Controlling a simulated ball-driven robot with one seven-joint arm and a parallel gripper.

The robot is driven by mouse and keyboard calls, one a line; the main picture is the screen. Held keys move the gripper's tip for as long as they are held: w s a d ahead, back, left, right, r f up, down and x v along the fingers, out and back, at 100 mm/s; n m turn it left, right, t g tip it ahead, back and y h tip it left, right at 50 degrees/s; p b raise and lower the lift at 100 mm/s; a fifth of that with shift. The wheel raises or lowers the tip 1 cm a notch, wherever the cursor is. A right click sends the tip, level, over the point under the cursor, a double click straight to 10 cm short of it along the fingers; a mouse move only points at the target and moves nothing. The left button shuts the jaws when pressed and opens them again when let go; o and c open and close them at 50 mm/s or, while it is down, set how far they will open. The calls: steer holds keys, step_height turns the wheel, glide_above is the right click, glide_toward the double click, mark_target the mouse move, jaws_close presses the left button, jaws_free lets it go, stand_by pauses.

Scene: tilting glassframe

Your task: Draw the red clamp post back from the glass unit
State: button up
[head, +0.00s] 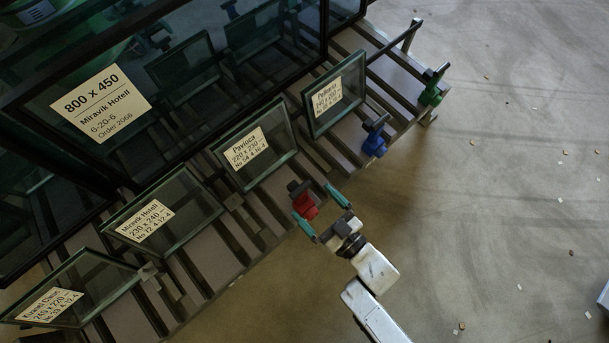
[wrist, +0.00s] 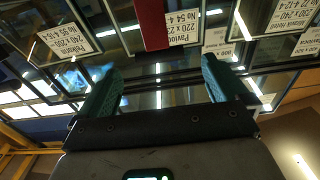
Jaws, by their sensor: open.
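The red clamp post (head: 306,207) with a dark head stands near the front edge of the slatted rack. It faces the glass unit (head: 274,162) labelled Pavloca; whether its head touches the glass I cannot tell. In the wrist view the red post (wrist: 152,25) shows at the top, ahead of the fingers, with the Pavloca label beside it. My gripper (head: 313,201) is open, its teal fingers on either side of the red post in the head view. In the wrist view the gap of my gripper (wrist: 160,66) is empty, with the post beyond the fingertips.
A blue clamp post (head: 374,138) and a green one (head: 432,88) stand farther along the rack. Other labelled panes (head: 335,92) lean on the slats (head: 245,215), below a large dark glass unit (head: 140,75). The floor (head: 510,180) at right is open, with small scraps.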

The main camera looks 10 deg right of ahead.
steer(key=v, duration=0.3)
steer(key=shift+s+d, duration=0.15)
steer(key=shift+s, duration=0.05)
stand_by(0.4)
steer(key=w+d+m+g+h, duration=0.2)
steer(key=d+g+h, duration=0.1)
steer(key=d+h, duration=0.25)
steer(key=w+d+m+g+h, duration=0.2)
steer(key=w+d+m+h, duration=0.15)
steer(key=d, duration=0.35)
steer(key=s+d+r+m+g, duration=0.1)
steer(key=s+d+r+g, duration=0.15)
steer(key=s, duration=0.25)
steer(key=s+d+r+g+h, duration=0.1)
steer(key=s+d+r+g, duration=0.15)
steer(key=s+g, duration=0.2)
steer(key=s+d+r+m+g, duration=0.1)
steer(key=s+d+r+g, duration=0.1)
steer(key=s+r, duration=0.3)
step_height(320, 180, up, 26)
steer(key=p, duration=2.8)
steer(key=shift+s, duration=0.4)
